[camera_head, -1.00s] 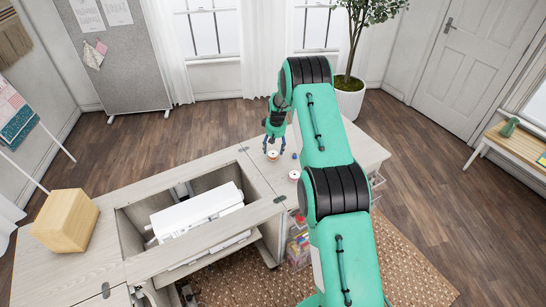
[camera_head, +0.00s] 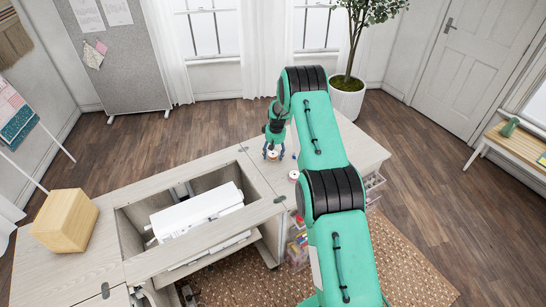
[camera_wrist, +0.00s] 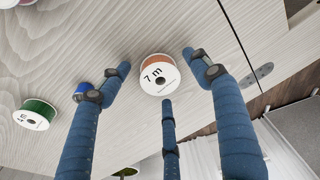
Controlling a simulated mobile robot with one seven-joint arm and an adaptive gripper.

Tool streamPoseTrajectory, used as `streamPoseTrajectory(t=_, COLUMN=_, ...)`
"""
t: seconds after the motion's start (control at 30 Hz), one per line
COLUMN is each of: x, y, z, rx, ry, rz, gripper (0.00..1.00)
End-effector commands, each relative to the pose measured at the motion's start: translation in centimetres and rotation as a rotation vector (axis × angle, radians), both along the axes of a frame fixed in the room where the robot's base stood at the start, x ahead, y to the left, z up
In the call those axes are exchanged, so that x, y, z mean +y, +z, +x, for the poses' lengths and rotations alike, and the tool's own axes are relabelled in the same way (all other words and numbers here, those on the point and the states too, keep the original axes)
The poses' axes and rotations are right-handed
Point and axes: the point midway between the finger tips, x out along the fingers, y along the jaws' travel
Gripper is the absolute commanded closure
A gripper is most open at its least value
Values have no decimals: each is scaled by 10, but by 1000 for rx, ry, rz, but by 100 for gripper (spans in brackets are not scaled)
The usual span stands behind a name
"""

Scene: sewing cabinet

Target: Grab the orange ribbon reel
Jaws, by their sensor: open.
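The orange ribbon reel (camera_wrist: 154,60), with a white face marked "7 m", sits on the pale wood top between my fingers in the wrist view. In the head view the reel (camera_head: 272,155) is small and partly covered by my fingers. My gripper (camera_wrist: 158,70) has three blue fingers, spread open around the reel. Gaps show between the fingertips and the reel, and nothing is held. In the head view my gripper (camera_head: 273,150) is low over the cabinet top, at the reel.
A green reel (camera_wrist: 36,112) marked "4 m" stands at left in the wrist view. A blue item (camera_wrist: 83,88) is partly behind my left finger. Another white-faced reel (camera_head: 294,175) stands nearer. The cabinet's open well holds a white machine (camera_head: 195,207); a wooden box (camera_head: 66,220) is at left.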

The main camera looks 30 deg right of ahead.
Motion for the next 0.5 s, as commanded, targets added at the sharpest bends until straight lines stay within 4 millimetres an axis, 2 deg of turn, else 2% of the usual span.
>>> streamPoseTrajectory(t=0.1, x=0, y=0, z=0, rx=0, ry=0, rz=0, gripper=39)
streamPoseTrajectory(t=0.3, x=0, y=0, z=0, rx=0, ry=0, rz=0, gripper=78)
streamPoseTrajectory(t=0.5, x=0, y=0, z=0, rx=0, ry=0, rz=0, gripper=79)
